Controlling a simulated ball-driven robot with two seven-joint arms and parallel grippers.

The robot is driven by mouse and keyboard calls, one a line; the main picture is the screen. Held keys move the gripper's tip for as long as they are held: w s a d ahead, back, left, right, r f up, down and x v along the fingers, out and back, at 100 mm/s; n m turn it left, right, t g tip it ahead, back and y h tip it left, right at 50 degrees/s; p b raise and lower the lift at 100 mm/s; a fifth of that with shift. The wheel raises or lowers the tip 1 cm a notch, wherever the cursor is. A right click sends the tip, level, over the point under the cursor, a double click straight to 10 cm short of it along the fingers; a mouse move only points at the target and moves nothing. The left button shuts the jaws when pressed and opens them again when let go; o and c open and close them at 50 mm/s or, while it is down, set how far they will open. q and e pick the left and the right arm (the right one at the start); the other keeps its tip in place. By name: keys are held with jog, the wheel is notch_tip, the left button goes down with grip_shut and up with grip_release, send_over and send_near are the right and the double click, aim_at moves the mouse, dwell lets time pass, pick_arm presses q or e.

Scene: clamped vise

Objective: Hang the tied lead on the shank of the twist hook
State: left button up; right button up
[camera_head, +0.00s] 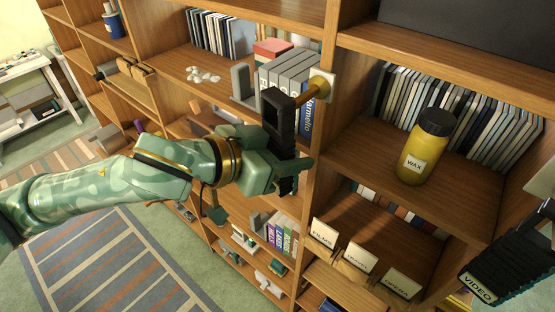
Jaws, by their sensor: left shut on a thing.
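My left gripper (287,166), pale green, reaches in from the left and is shut on a black ribbed bundle, the tied lead (286,114). The lead stands roughly upright, with an open loop at its top and its lower end below the fingers. The brass twist hook (313,92) juts from a pale plate on the bookcase upright, just right of the lead's top. Its near end is partly hidden behind the lead. I cannot tell whether they touch or whether the shank passes through the loop. I cannot make out my right gripper.
A yellow WAX jar (424,151) stands on the right shelf before a row of thin cases. Grey binders (287,72) stand behind the lead. Label cards (361,258) line the lower shelf. A dark ribbed block (511,250) with a VIDEO label is at lower right.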

pick_arm(q)
jog(key=w+d, duration=0.1)
jog(key=w, duration=0.1)
jog(key=w+d+f+b, duration=0.1)
jog(key=w+d, duration=0.1)
jog(key=shift+w+d+f, duration=0.15)
jog(key=shift+w, duration=0.1)
dwell(0.4)
dwell(0.4)
jog(key=o, duration=1.2)
